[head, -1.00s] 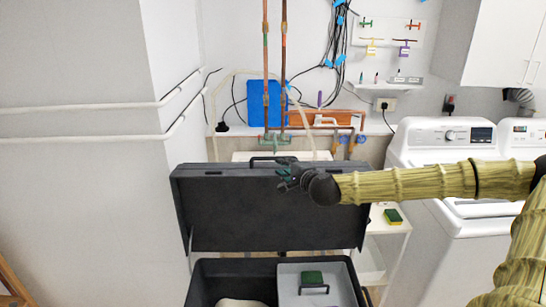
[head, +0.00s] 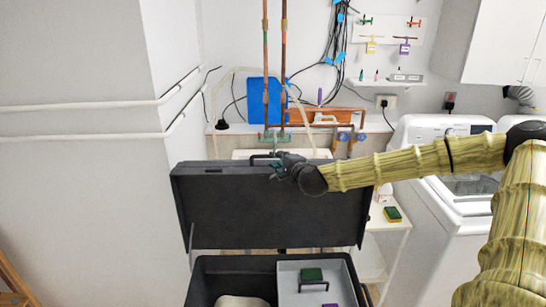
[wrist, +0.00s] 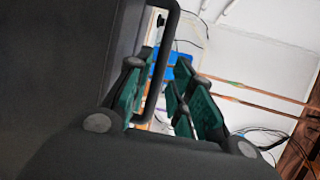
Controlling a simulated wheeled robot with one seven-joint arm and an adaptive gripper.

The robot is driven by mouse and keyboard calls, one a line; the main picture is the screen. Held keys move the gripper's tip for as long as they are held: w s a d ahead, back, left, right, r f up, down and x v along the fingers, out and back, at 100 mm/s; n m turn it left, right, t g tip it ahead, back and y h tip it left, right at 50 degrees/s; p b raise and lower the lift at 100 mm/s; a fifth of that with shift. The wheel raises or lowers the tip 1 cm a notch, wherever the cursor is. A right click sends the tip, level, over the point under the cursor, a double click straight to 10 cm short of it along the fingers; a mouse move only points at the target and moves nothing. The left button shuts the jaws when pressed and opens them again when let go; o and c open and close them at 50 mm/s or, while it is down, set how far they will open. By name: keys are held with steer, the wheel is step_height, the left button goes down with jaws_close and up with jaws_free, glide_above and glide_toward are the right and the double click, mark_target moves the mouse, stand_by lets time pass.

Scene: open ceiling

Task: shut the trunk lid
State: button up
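The black trunk (head: 203,283) stands open at the bottom of the head view. Its lid (head: 270,210) is raised and close to upright. A dark loop handle (head: 262,157) sticks up at the lid's top edge. My gripper (head: 280,168) is at that edge, just right of the handle. In the wrist view the green-padded fingers of my gripper (wrist: 160,100) are apart. The lid (wrist: 50,80) fills the left, and the handle (wrist: 168,55) shows between the fingers. I cannot tell whether any finger touches the lid or handle.
Inside the trunk are a grey tray (head: 290,291) with a green-topped item (head: 312,275) and a pale object (head: 242,301). A white shelf cart (head: 385,240) with a sponge (head: 392,214) stands right. White washers (head: 425,195) are beyond it; a wall corner is left.

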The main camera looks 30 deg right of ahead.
steer(key=shift+p+x, duration=0.65)
steer(key=shift+x, duration=2)
jaws_close()
